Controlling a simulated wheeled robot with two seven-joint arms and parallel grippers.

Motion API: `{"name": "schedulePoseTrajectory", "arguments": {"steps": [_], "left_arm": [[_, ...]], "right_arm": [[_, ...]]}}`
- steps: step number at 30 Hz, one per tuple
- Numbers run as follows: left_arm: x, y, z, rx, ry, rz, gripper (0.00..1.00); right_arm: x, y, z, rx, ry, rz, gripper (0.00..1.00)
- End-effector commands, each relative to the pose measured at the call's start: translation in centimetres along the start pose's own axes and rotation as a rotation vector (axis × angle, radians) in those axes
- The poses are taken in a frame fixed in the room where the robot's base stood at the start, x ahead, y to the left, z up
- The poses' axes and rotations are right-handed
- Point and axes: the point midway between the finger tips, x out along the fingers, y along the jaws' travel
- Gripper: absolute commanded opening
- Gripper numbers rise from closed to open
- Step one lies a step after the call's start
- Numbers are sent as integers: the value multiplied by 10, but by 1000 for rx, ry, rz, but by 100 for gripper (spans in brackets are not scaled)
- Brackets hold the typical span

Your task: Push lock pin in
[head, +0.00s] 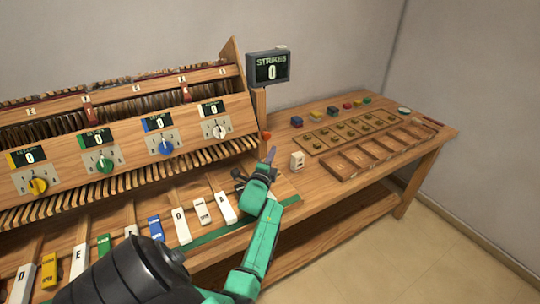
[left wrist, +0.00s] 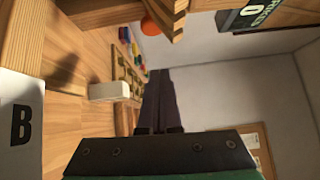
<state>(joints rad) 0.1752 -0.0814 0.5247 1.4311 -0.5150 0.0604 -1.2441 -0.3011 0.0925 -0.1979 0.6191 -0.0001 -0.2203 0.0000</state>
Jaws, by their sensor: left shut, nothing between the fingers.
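An orange-red knob (head: 266,135), which looks like the lock pin's head, sticks out at the right end of the piano frame, near the foot of the wooden post. It shows as an orange ball (left wrist: 151,26) in the left wrist view, partly behind a wooden piece. My left gripper (head: 271,154) is shut and empty, its dark fingers pointing up just below the knob in the head view. In the left wrist view the fingertips (left wrist: 160,73) are apart from the ball, below it in the picture. The pin's shaft is hidden. My right gripper is not in view.
A small white block (head: 297,160) stands on the bench right of my gripper. Farther right are a slotted wooden board (head: 345,132), an empty compartment tray (head: 380,152) and several coloured blocks. A strikes display (head: 268,67) reads 0. Lettered keys lie left.

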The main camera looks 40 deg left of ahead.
Motion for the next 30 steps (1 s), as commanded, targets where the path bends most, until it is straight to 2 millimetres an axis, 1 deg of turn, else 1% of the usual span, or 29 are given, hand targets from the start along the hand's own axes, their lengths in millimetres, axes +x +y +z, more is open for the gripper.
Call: {"name": "schedulePoseTrajectory", "arguments": {"steps": [1, 2, 4, 5, 9, 12, 15, 20, 30], "left_arm": [[-11, 2, 0, 3, 0, 1, 0], [-17, 2, 0, 3, 0, 1, 0], [-32, 2, 1, 2, -1, 0, 0], [-39, 3, 0, 2, -1, 2, 0], [-64, 2, 0, 1, 0, 1, 0], [-74, 1, 0, 1, 0, 0, 0], [-78, 0, 0, 1, 0, -1, 0], [-78, -1, 0, 1, 0, -1, 0], [-77, -1, 0, 1, 0, -1, 0]], "right_arm": [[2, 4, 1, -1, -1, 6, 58], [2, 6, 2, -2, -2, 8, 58], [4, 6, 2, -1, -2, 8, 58], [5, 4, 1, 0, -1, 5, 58], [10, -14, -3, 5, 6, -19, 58], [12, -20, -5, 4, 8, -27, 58], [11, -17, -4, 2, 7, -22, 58], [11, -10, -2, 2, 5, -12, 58], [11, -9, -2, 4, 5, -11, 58]]}}
